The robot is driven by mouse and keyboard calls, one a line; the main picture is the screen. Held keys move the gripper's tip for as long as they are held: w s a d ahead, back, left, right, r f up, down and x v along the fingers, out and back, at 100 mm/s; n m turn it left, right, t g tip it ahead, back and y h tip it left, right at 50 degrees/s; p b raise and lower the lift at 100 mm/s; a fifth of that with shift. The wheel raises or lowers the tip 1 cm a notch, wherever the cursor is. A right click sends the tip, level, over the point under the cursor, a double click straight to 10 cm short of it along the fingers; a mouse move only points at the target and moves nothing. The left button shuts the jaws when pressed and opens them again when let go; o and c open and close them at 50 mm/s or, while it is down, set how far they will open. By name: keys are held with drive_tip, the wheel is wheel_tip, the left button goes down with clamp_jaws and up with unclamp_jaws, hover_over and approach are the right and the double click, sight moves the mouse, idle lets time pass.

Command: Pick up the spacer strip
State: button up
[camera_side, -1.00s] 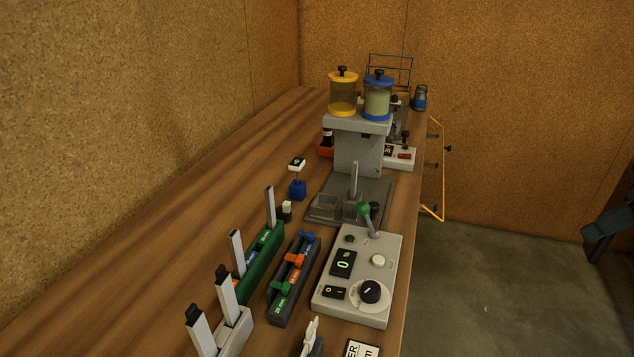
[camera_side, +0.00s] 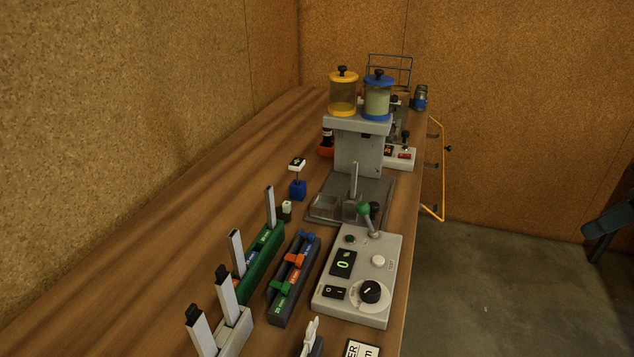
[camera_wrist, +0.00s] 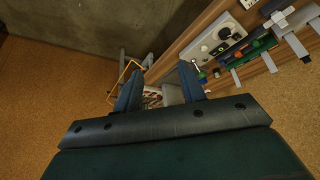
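Several upright grey strips stand in holders at the front left of the bench in the side view. Two, one of them this strip (camera_side: 270,207), are in a green holder (camera_side: 262,252). Two with black tips, one this strip (camera_side: 226,292), are in a pale grey holder (camera_side: 236,331). I cannot tell which is the spacer strip. In the wrist view my gripper (camera_wrist: 161,76) has its two blue fingers spread apart with nothing gripped. The bench and strips lie beyond it, toward the upper right. A teal part of my arm shows at the right edge of the side view.
A control box (camera_side: 357,276) with a green-knobbed lever stands at the bench's right edge. Behind it is a grey stand (camera_side: 358,152) carrying yellow-lidded and blue-lidded jars. A dark rack (camera_side: 294,280) with coloured clips lies beside the box. Open floor (camera_side: 500,290) lies right of the bench.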

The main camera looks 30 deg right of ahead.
drive_tip(key=w+a+r+n+y, duration=0.15)
drive_tip(key=w+r, duration=0.35)
drive_tip(key=w, duration=0.5)
drive_tip(key=n+g+y, duration=0.2)
drive_tip(key=n, duration=0.6)
hover_over(356, 166)
drive_tip(key=s+d, duration=0.2)
drive_tip(key=d, duration=0.2)
wheel_tip(356, 166, down, 8)
drive_tip(key=shift+a, duration=0.15)
drive_tip(key=shift+s+m, duration=0.1)
drive_tip(key=shift+m, duration=0.15)
drive_tip(key=x, duration=0.8)
drive_tip(key=shift+f, duration=0.3)
drive_tip(key=shift+f, duration=0.1)
drive_tip(key=shift+s+x, duration=0.2)
drive_tip(key=shift+x, duration=2.25)
